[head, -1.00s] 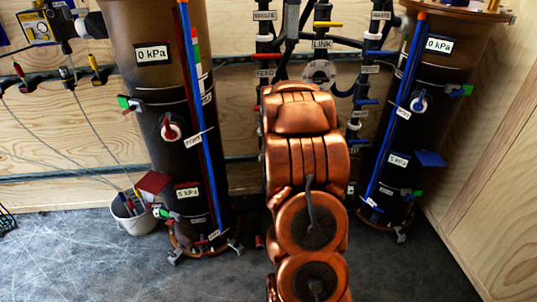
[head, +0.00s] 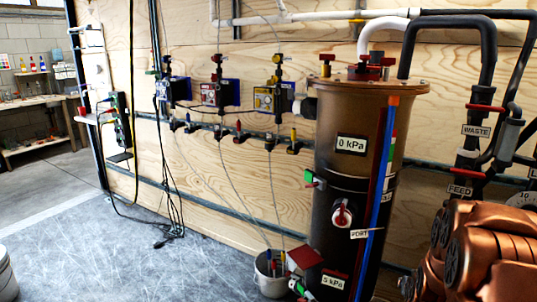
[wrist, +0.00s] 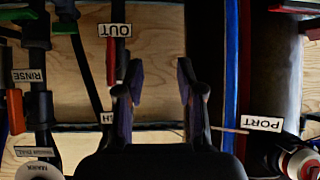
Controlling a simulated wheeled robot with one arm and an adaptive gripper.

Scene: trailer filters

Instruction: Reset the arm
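My gripper (wrist: 160,88) shows in the wrist view with its two dark fingers apart and nothing between them. Behind the gap are plywood wall and dark pipes. In the head view my copper-coloured arm fills the lower right corner, and my gripper is not visible there. In the wrist view the labels appear upside down, among them OUT (wrist: 114,30) and PORT (wrist: 262,124). The fingers do not visibly touch anything.
A tall dark filter column (head: 345,205) stands just left of my arm. Black pipes (head: 485,80) run behind it. Dosing pumps (head: 220,92) hang on the wall. The grey floor (head: 100,235) at left is mostly clear.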

